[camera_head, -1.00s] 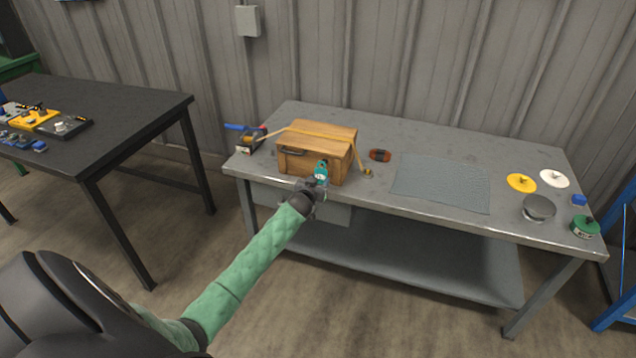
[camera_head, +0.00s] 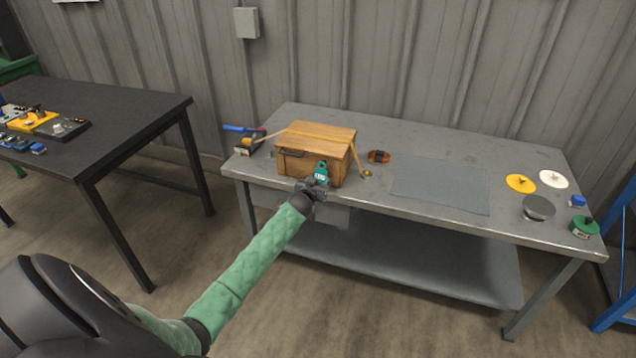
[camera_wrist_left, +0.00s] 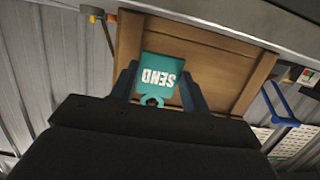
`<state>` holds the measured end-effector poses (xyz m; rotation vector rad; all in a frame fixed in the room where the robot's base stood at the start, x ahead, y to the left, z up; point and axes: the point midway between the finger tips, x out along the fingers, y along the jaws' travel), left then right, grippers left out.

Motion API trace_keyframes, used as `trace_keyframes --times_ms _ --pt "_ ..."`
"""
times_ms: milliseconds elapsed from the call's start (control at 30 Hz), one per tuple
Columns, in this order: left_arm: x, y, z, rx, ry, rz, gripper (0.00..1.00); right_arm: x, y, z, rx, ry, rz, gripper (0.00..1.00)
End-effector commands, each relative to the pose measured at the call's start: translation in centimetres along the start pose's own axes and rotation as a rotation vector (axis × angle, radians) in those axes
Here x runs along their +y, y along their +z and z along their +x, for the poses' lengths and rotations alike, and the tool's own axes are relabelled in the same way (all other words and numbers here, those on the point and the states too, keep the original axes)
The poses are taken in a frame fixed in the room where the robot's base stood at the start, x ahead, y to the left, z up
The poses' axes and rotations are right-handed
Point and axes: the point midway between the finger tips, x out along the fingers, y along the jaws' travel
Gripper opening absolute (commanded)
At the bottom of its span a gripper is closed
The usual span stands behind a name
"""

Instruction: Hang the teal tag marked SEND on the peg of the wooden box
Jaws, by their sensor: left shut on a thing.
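The wooden box (camera_head: 300,162) stands on the grey workbench near its front left. My left gripper (camera_head: 317,184) is at the front right of the box, shut on the teal tag (camera_head: 321,174). In the left wrist view the tag (camera_wrist_left: 160,70) shows SEND upside down between the two fingers, with its ring toward the palm. The box front (camera_wrist_left: 190,45) is behind it. I cannot make out the peg, nor whether the ring touches it. My right gripper is not in view.
On the grey workbench (camera_head: 380,128), a blue-handled tool (camera_head: 245,130) lies left of the box and an orange-brown item (camera_head: 379,156) right of it. A grey mat (camera_head: 440,185) is bare.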

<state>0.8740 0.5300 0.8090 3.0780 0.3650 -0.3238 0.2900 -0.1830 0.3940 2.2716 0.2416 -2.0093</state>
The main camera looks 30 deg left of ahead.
Motion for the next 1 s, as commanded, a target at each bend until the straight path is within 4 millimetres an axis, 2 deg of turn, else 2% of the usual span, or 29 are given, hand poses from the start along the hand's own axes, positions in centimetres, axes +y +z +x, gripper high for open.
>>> trace_keyframes --times_ms 533,1000 --pt "0.0 0.0 1.3 0.000 0.000 -0.001 0.34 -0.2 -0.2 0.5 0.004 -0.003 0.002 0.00" --pt "0.0 0.0 1.3 0.000 0.000 0.000 0.34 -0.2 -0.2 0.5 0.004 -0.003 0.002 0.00"
